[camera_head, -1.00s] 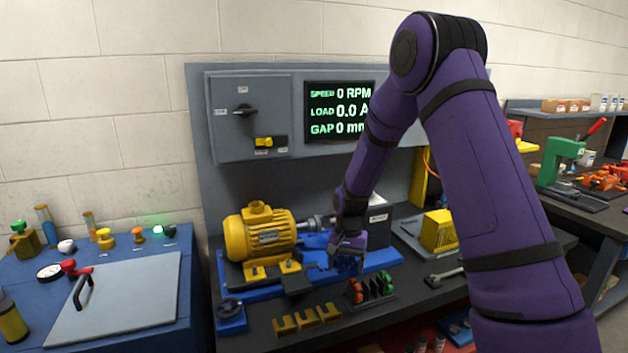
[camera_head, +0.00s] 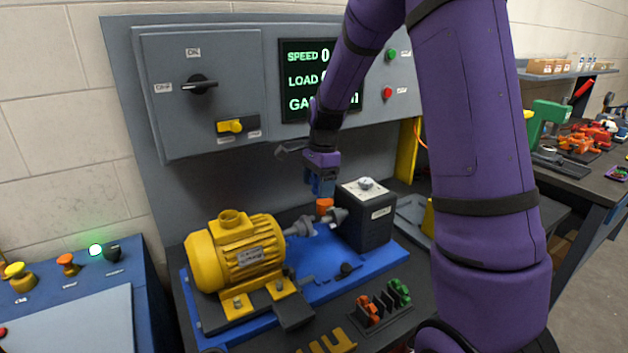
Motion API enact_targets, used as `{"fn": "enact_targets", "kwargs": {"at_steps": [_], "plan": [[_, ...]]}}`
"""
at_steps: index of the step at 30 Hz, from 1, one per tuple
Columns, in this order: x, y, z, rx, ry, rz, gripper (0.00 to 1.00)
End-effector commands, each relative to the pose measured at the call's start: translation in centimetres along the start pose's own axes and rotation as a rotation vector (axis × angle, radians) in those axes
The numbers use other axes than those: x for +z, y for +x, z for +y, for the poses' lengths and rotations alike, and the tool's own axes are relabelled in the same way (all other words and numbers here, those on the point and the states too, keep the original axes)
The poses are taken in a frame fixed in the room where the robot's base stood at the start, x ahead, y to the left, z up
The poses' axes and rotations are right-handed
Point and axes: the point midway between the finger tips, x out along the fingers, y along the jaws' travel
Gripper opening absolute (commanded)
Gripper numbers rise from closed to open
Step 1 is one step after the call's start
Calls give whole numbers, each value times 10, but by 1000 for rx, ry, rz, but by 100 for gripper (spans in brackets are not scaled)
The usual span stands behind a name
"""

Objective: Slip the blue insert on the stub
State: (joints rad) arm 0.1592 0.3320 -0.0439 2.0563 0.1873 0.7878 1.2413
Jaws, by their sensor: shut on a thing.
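My gripper (camera_head: 321,192) points down from the purple arm, blue at its lower end, and is shut on a small orange piece (camera_head: 324,206). The piece appears just above or beside the gap between two grey coupling hubs; contact cannot be told. One hub, on a shaft stub (camera_head: 300,227), comes from the yellow motor (camera_head: 237,255). The other hub (camera_head: 339,215) faces it from the dark box. I cannot make out a separate blue insert; the held piece looks orange. A black rack (camera_head: 383,303) at the front holds orange and green pieces.
The dark box (camera_head: 365,222) stands right of the hubs on the blue base (camera_head: 318,262). The panel with its display (camera_head: 300,80) rises behind. Yellow holders (camera_head: 328,344) lie at the front. A blue bench (camera_head: 140,262) stands at left.

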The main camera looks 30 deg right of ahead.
Motion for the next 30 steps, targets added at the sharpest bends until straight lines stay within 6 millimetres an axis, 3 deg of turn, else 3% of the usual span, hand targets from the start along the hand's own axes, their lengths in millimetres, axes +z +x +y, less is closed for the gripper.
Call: {"fn": "enact_targets", "kwargs": {"at_steps": [30], "plan": [[-5,43,0,1,-2,0,50]]}}
